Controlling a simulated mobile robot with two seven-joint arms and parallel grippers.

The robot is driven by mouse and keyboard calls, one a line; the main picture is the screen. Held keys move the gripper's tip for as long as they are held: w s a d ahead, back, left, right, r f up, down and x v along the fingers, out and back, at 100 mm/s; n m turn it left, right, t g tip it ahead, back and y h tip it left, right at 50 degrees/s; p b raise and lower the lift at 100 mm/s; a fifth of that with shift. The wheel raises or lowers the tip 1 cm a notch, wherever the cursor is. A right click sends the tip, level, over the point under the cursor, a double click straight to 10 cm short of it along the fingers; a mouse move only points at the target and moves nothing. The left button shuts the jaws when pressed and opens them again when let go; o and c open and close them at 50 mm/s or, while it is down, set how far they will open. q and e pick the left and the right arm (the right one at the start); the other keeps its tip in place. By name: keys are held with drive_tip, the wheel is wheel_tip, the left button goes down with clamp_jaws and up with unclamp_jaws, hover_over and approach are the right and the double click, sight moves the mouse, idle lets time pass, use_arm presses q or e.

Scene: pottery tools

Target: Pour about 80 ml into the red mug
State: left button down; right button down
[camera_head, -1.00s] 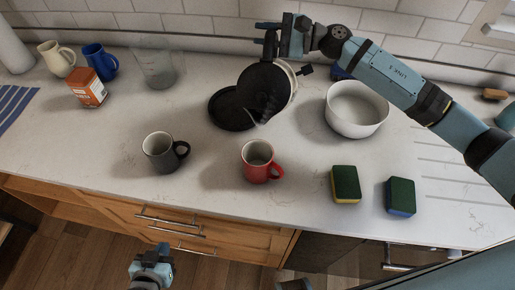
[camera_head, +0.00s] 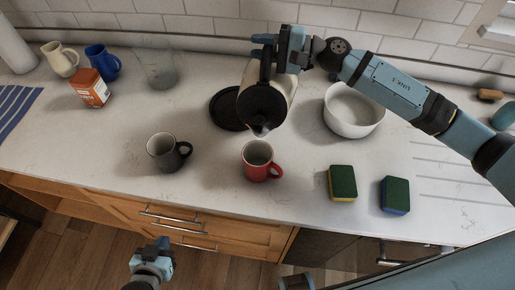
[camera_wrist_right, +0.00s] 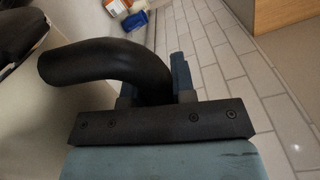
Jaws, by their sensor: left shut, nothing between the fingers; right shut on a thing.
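The red mug (camera_head: 258,162) stands upright on the counter, handle to the right; its inside looks empty from here, but the bottom is hard to make out. A pale kettle (camera_head: 291,88) with a black lid and black handle is held in the air behind and above the mug. It is tilted, its spout pointing toward the mug; no stream is clearly visible. My right gripper (camera_head: 276,44) is shut on the handle, whose curved black end shows in the right wrist view (camera_wrist_right: 105,62). My left gripper (camera_head: 152,250) is shut and empty, low in front of the counter.
A dark grey mug (camera_head: 166,152) stands left of the red mug. A black round base (camera_head: 224,110) lies behind. A white bowl (camera_head: 352,112) and two sponges (camera_head: 342,183) (camera_head: 395,195) are to the right.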

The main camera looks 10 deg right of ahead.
drive_tip(key=shift+s+r, duration=0.15)
drive_tip(key=shift+r, duration=0.2)
drive_tip(key=shift+s+a+r+n+p, duration=0.1)
drive_tip(key=shift+s+a+n+p, duration=0.1)
drive_tip(key=shift+n+p, duration=0.1)
drive_tip(key=shift+s+a+r+n, duration=0.2)
drive_tip(key=shift+s+r+n, duration=0.1)
drive_tip(key=shift+s, duration=0.35)
drive_tip(key=shift+s+a+r+n, duration=0.15)
drive_tip(key=shift+s+a+n, duration=0.05)
drive_tip(key=shift+s, duration=0.25)
drive_tip(key=shift+s+a+r+n, duration=0.15)
drive_tip(key=shift+s+a+n, duration=0.05)
drive_tip(key=shift+s, duration=0.25)
drive_tip(key=shift+s+r, duration=0.1)
drive_tip(key=shift+s, duration=0.05)
idle(1.0)
